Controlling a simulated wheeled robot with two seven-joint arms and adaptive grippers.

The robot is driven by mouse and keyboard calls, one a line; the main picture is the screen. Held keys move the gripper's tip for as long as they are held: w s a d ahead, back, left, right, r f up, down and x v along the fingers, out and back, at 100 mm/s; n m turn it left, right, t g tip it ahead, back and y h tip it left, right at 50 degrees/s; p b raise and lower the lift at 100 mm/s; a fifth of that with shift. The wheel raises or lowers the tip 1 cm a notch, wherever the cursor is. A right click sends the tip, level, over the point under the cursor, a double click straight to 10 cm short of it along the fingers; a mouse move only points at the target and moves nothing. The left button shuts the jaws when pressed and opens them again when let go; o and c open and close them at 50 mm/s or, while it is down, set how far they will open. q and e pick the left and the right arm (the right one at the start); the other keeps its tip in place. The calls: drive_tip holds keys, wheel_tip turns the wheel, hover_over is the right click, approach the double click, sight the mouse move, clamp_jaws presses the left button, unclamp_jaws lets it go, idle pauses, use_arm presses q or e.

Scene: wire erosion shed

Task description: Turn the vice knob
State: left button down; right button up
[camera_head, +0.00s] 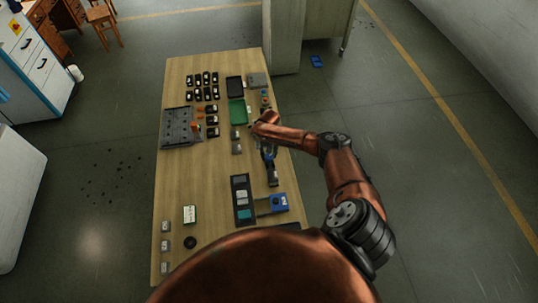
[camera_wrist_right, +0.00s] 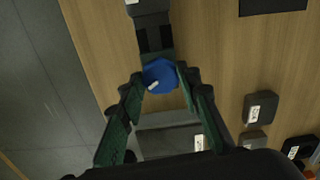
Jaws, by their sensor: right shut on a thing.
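The vice knob (camera_wrist_right: 159,75) is blue with a small pale mark. In the right wrist view it sits at the end of the grey and black vice (camera_wrist_right: 152,32). My right gripper (camera_wrist_right: 161,82) has its green-lined fingers on either side of the knob, shut on it. In the head view the vice (camera_head: 272,174) lies near the table's right edge. My right arm reaches over that edge to it and partly covers the knob. My left gripper is not in view.
The wooden table (camera_head: 205,170) holds a grey tray (camera_head: 178,142), a green tray (camera_head: 237,112), several small black items (camera_head: 205,87) and a blue-ended tool (camera_head: 278,203). Grey blocks (camera_head: 236,142) lie left of the vice. The table's middle left is clear.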

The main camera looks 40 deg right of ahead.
drive_tip(key=n, duration=0.3)
drive_tip(key=shift+n, duration=0.4)
drive_tip(key=n, duration=0.3)
drive_tip(key=shift+n, duration=0.3)
drive_tip(key=n+b, duration=0.1)
drive_tip(key=n, duration=0.2)
drive_tip(key=shift+n, duration=0.3)
drive_tip(key=n, duration=0.3)
drive_tip(key=shift+n, duration=0.3)
drive_tip(key=n+b, duration=0.1)
drive_tip(key=n, duration=0.2)
drive_tip(key=shift+n, duration=0.4)
drive_tip(key=n+b, duration=0.1)
drive_tip(key=n, duration=0.2)
drive_tip(key=shift+n, duration=0.3)
drive_tip(key=n+b, duration=0.1)
drive_tip(key=n, duration=0.3)
drive_tip(key=shift+f, duration=0.1)
drive_tip(key=shift+n+b, duration=0.35)
drive_tip(key=shift+n, duration=1.25)
